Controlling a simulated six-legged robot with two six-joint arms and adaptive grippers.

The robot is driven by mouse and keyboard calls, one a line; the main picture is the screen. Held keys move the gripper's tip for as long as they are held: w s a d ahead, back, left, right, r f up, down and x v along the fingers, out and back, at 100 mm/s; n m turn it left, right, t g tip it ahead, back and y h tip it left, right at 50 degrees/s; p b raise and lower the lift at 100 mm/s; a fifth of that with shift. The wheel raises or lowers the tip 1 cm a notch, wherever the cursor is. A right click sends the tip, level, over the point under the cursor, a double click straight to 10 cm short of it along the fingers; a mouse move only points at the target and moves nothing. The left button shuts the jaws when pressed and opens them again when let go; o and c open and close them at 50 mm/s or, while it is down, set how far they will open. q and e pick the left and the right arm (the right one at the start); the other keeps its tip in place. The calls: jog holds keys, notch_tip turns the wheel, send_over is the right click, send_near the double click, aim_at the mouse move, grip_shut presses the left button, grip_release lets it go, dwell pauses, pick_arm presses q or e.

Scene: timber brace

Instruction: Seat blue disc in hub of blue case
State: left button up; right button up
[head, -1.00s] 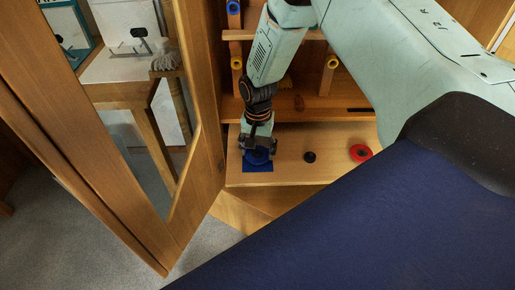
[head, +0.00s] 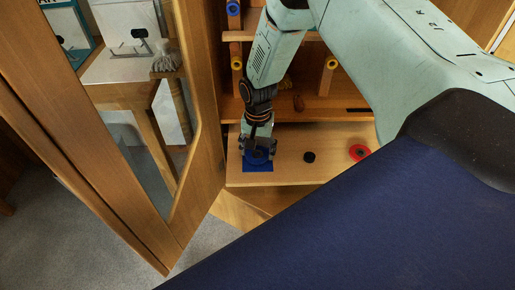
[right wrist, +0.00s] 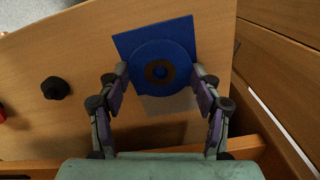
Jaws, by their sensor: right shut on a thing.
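The blue case (head: 258,167) is a flat blue square on the wooden board; it also shows in the right wrist view (right wrist: 128,42). The round blue disc (right wrist: 160,47), with a dark ring at its middle, lies over the case in that view. My right gripper (head: 257,151) is over the case, its fingers (right wrist: 160,76) shut on the disc from both sides. The disc covers the hub, and I cannot tell whether it touches the case or is held just above it. My left gripper is not in view.
On the board (head: 285,172), a black round knob (head: 309,157) and a red ring-shaped disc (head: 359,152) stand to the right. An open wooden door with glass (head: 195,185) is close on the left. Shelves rise behind the board.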

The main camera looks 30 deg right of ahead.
jog(key=shift+f, duration=0.25)
jog(key=o, duration=1)
notch_tip(320, 180, up, 12)
dwell(0.4)
notch_tip(320, 180, down, 12)
jog(key=shift+r, duration=0.2)
dwell(0.3)
